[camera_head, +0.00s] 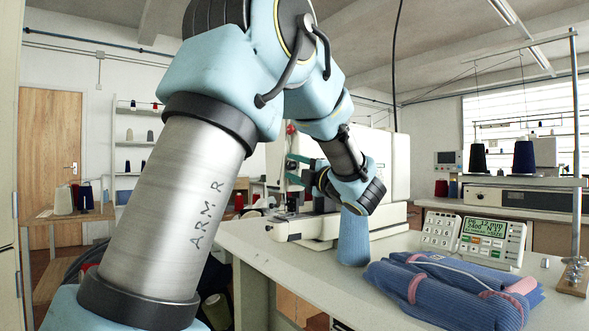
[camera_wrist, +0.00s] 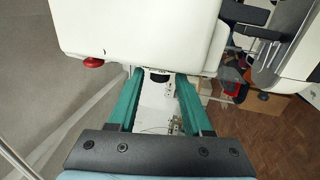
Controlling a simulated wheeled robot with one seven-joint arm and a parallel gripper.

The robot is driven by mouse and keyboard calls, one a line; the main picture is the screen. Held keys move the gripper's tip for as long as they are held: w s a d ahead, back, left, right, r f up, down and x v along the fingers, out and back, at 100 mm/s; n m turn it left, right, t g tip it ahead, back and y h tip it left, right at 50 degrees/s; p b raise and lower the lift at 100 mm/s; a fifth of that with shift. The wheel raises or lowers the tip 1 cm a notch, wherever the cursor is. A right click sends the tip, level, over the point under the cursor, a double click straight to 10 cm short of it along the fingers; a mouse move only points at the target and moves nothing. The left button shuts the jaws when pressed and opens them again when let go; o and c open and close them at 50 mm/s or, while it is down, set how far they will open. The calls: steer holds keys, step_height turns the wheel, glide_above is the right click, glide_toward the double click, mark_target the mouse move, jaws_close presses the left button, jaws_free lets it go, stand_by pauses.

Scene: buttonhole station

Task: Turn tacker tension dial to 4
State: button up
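The white tacker machine (camera_head: 380,150) stands on the pale table, partly behind my arm. My gripper (camera_head: 297,168) reaches its head end, with teal fingers apart. In the wrist view my gripper (camera_wrist: 158,82) is open, fingertips close to the white machine head (camera_wrist: 140,30). A small dark round part (camera_wrist: 160,75), which looks like the tension dial, shows between the fingertips. I cannot tell whether the fingers touch it, and no number on it is readable. A red knob (camera_wrist: 93,62) sits on the machine's edge left of the fingers.
A control panel with a lit screen (camera_head: 488,238) and a keypad (camera_head: 440,230) stand on the table (camera_head: 390,290). Folded blue garments (camera_head: 450,290) lie in front of them. A metal stand (camera_head: 575,270) is at the right edge.

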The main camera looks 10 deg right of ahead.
jaws_close()
steer(key=shift+r+p, duration=0.35)
steer(key=shift+p, duration=0.25)
steer(key=g+p, duration=0.1)
steer(key=g+h+p, duration=0.1)
steer(key=shift+r+p, duration=0.35)
steer(key=shift+p, duration=0.05)
steer(key=shift+g+h+p, duration=0.3)
steer(key=shift+g+p, duration=0.3)
steer(key=shift+p, duration=0.4)
steer(key=shift+f+g+p, duration=0.2)
steer(key=shift+g+p, duration=0.1)
steer(key=shift+p, duration=0.2)
steer(key=shift+o, duration=1.3)
jaws_free()
